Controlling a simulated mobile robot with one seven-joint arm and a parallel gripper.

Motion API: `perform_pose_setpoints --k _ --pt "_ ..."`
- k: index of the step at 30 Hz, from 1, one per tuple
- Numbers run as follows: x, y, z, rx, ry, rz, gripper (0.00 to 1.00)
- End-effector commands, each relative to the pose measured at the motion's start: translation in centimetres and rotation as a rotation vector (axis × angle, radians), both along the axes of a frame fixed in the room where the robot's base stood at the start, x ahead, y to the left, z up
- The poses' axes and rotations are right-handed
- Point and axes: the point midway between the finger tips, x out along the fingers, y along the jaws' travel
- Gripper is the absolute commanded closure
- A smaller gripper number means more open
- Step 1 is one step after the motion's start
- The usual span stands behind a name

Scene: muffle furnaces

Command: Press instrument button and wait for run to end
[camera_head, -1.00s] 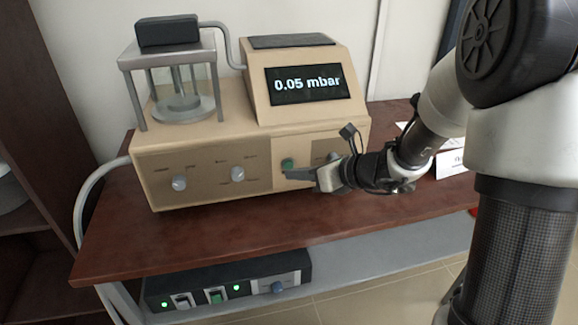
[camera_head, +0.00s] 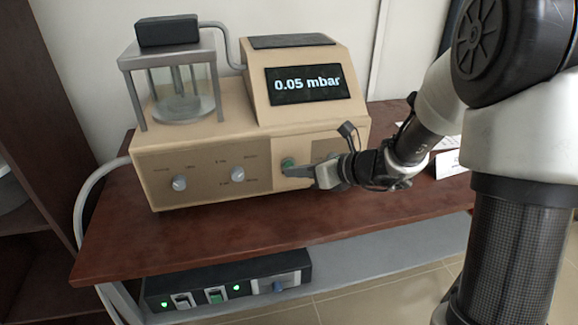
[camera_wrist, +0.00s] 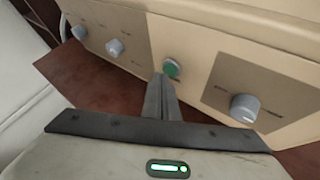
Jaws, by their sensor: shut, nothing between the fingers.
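A beige instrument (camera_head: 190,135) stands on a dark red-brown table. Its screen (camera_head: 308,84) reads "0.05 mbar". A green button (camera_head: 287,163) sits on the front panel, and it also shows in the wrist view (camera_wrist: 172,67). My gripper (camera_head: 290,172) is shut and empty, with its fingertips right at the front panel, at or just below the green button. In the wrist view my fingertips (camera_wrist: 162,80) appear just below and left of the button. I cannot tell whether they touch it.
Grey knobs sit on the panel left of the button (camera_head: 237,174), and another knob (camera_wrist: 244,108) is to its right. A glass chamber (camera_head: 180,90) stands on the instrument's left. A black unit with green lights (camera_head: 228,285) is on the lower shelf.

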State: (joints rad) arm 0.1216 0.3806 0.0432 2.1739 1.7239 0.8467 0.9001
Motion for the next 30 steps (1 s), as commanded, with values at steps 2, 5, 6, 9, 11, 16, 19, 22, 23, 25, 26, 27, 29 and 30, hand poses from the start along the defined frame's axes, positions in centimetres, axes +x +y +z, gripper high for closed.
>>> perform_pose_setpoints --k 2,5,6,9,11,16,19,22,23,25,26,27,29,30 --pt "0.10 0.06 0.00 0.000 0.000 0.000 1.00" --pt "0.21 0.09 0.00 0.000 0.000 0.001 1.00" --pt "0.25 0.10 0.00 0.000 0.000 0.001 1.00" --pt "0.37 0.14 0.00 0.000 0.000 0.001 1.00" --pt "0.43 0.16 -0.01 0.000 0.000 0.001 1.00" --pt "0.63 0.23 0.00 0.000 0.000 0.001 1.00" --pt "0.75 0.27 0.01 0.000 0.000 0.001 1.00" --pt "0.74 0.25 0.01 0.000 0.000 0.001 1.00" --pt "0.74 0.25 0.01 0.000 0.000 0.001 1.00" --pt "0.74 0.25 0.01 0.000 0.000 0.001 1.00" --pt "0.73 0.25 0.02 0.000 0.000 0.001 1.00" --pt "0.72 0.24 0.01 0.000 0.000 0.001 1.00" --pt "0.65 0.21 0.02 0.000 0.000 0.000 1.00" --pt "0.54 0.17 0.01 0.000 0.000 0.000 1.00"
